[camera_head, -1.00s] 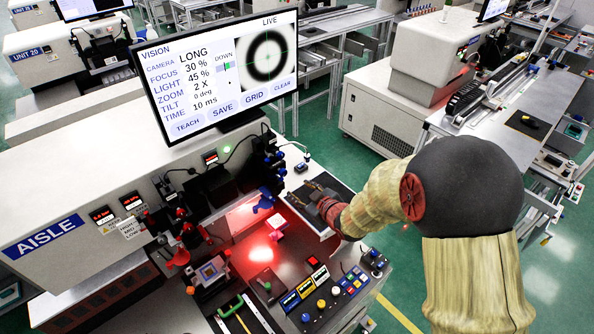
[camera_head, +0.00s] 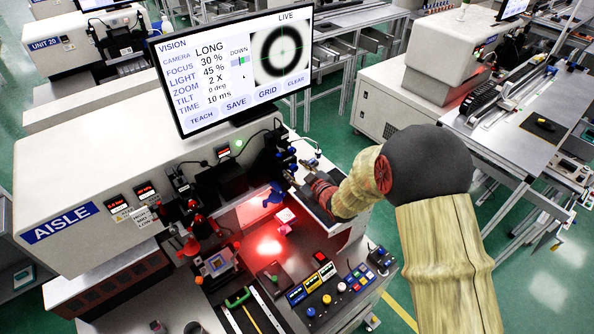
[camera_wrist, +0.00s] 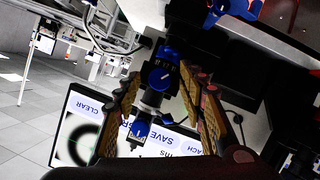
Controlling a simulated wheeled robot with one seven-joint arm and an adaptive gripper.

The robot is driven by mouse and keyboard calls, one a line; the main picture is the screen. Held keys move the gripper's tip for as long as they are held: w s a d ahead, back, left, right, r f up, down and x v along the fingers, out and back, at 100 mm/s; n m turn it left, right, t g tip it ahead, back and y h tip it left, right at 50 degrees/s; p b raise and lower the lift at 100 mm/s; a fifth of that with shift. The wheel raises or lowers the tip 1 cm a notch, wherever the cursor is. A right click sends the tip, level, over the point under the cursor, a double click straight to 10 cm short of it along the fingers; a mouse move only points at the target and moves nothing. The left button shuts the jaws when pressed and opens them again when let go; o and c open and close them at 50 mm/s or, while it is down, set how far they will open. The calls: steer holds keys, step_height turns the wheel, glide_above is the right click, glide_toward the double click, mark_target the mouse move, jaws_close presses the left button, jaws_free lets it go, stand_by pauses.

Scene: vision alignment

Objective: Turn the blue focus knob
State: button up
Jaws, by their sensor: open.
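Blue knobs sit on the dark lens assembly behind the work surface, and one blue knob (camera_head: 290,151) shows just beyond my gripper (camera_head: 298,172). In the wrist view a large blue knob (camera_wrist: 160,77) with a white mark lies between the fingertips of my gripper (camera_wrist: 158,82). A smaller blue knob (camera_wrist: 140,131) shows lower between the fingers. The fingers are apart, and I see no clear contact with either knob. I cannot tell which one is the focus knob. The monitor (camera_head: 238,65) reads focus 30 % and shows a dark ring with a green cross.
A blue clamp-like part (camera_head: 273,195) stands left of my gripper, near a red-lit work area (camera_head: 268,243). A panel of coloured buttons (camera_head: 325,285) is in front. Black cables run close behind the lens assembly. The white machine housing (camera_head: 110,190) fills the left.

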steer(key=shift+c, duration=1.2)
steer(key=c, duration=0.8)
jaws_close()
